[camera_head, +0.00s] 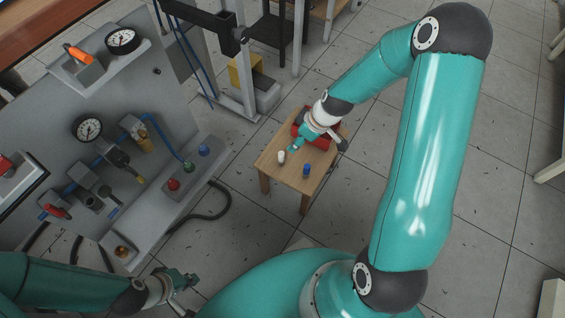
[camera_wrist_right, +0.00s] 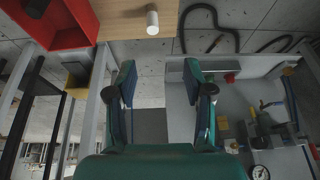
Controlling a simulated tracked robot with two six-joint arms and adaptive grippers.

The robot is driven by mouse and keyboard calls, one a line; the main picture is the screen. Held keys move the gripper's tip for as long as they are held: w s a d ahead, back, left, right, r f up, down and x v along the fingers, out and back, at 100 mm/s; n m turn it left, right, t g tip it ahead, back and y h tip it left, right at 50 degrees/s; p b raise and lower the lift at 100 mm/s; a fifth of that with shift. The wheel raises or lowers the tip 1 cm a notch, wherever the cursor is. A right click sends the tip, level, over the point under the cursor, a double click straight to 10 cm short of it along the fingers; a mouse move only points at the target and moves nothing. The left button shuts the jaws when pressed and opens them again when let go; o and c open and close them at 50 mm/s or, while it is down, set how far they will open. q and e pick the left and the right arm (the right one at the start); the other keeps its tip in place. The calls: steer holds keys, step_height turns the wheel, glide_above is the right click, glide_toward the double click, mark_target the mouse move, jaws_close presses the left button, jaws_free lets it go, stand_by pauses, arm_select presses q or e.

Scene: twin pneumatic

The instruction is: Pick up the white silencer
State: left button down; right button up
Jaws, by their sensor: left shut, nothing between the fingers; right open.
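The white silencer (camera_head: 281,156) is a small white cylinder standing on the small wooden table (camera_head: 270,168), near its left edge. In the right wrist view the white silencer (camera_wrist_right: 152,19) is at the top, beyond the fingertips and apart from them. My right gripper (camera_head: 295,145) is over the table, close to the white silencer. In the right wrist view its two fingers (camera_wrist_right: 160,75) are spread and empty. My left gripper (camera_head: 183,283) is shut and empty at the lower left, away from the table.
A blue silencer (camera_head: 306,169) stands near the table's front. A red bin (camera_head: 325,143) sits behind, partly hidden by my right arm. The grey pneumatic panel (camera_head: 60,115), with gauges and valves, stands at the left.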

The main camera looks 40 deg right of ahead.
steer(key=d, duration=0.1)
steer(key=b, duration=0.4)
glide_above(281, 153)
steer(key=s+d, duration=0.2)
steer(key=shift+n, duration=0.3)
steer(key=f, duration=0.9)
steer(key=shift+s+a+f, duration=0.1)
steer(key=shift+a+f, duration=0.1)
steer(key=shift+a, duration=0.05)
steer(key=shift+b+x, duration=0.55)
steer(key=shift+x, duration=2.45)
steer(key=shift+a+r, duration=0.15)
steer(key=shift+a, duration=0.05)
jaws_close()
steer(key=shift+r, duration=0.15)
